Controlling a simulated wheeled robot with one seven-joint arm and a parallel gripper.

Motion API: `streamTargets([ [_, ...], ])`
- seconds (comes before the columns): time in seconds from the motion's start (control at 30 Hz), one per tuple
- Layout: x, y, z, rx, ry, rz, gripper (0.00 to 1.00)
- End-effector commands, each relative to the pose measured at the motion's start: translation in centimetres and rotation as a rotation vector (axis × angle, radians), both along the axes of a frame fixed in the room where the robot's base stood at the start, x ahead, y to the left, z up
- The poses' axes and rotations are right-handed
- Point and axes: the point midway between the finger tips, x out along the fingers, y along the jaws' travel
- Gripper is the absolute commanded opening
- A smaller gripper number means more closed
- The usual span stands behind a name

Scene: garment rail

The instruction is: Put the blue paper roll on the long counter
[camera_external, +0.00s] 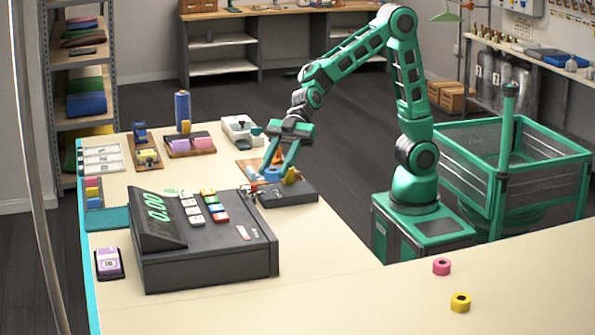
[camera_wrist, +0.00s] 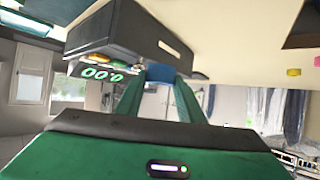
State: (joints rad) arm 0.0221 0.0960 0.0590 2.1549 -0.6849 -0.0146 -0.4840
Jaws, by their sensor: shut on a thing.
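My gripper (camera_external: 272,168) is shut on the blue paper roll (camera_external: 271,174), just behind the cash register. In the wrist view the blue roll (camera_wrist: 160,72) sits between my two green fingertips (camera_wrist: 159,82). I cannot tell whether the roll touches the surface below it. The pale counter (camera_external: 355,300) runs across the front and joins the section bearing the register. A pink roll (camera_external: 441,267) and a yellow roll (camera_external: 460,302) stand on its right part.
The dark cash register (camera_external: 208,250) with its display stands left of the front counter's clear middle. A low dark box (camera_external: 290,193) is beside my gripper. Small trays and a tall blue roll (camera_external: 182,107) stand farther back. A green mesh cart (camera_external: 520,165) is at right.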

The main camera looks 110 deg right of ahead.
Motion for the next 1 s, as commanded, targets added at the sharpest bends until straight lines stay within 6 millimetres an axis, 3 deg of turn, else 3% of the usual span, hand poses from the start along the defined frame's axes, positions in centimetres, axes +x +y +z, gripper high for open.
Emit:
streamTargets([
  [0.03, -0.3, 2.3, 0.0, -0.001, -0.001, 0.025, 0.13],
  [0.27, -2.3, 11.4, 0.3, 0.0, -0.001, 0.098, 0.13],
  [0.47, -5.3, 19.3, 0.7, 0.0, -0.002, 0.164, 0.13],
  [0.77, -12.1, 30.6, 1.5, 0.001, -0.002, 0.263, 0.13],
  [1.0, -19.4, 38.7, 2.3, 0.001, -0.001, 0.342, 0.13],
])
